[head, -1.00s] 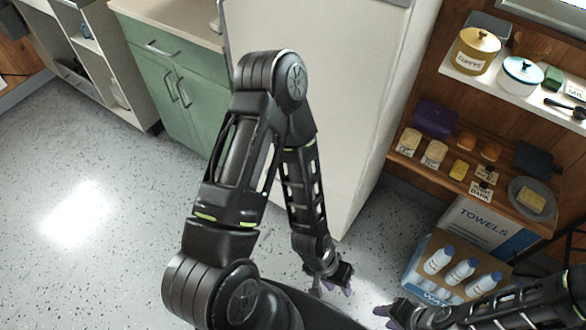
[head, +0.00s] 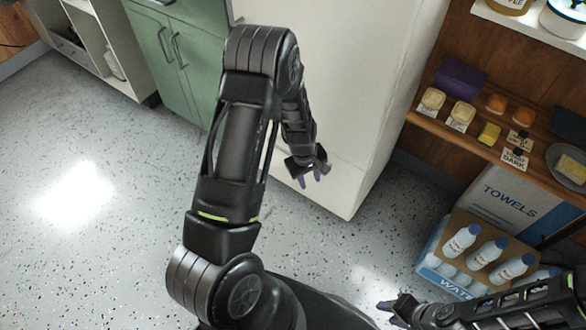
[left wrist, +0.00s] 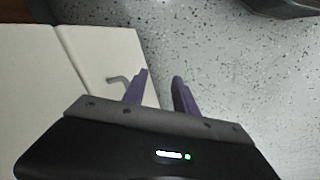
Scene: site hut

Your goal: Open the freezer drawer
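The white fridge-freezer (head: 365,75) stands in the middle of the head view. Its lower front, the freezer drawer (head: 338,190), is partly hidden by my left arm. In the left wrist view a seam divides two white panels; the drawer panel (left wrist: 105,50) is the one beside the floor. A grey handle (left wrist: 117,80) sticks out from it, just left of my left gripper's fingers. The drawer looks shut. My left gripper (head: 310,177) is open and empty in front of the drawer; its purple fingers show apart in the left wrist view (left wrist: 160,88). My right gripper (head: 386,312) is low, away from the freezer.
Green cabinets (head: 185,60) stand left of the fridge. At right, a wooden shelf (head: 450,130) holds food items, above a towels box (head: 510,205) and a crate of water bottles (head: 435,262). The speckled floor (head: 130,240) is clear at the left and in front of the freezer.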

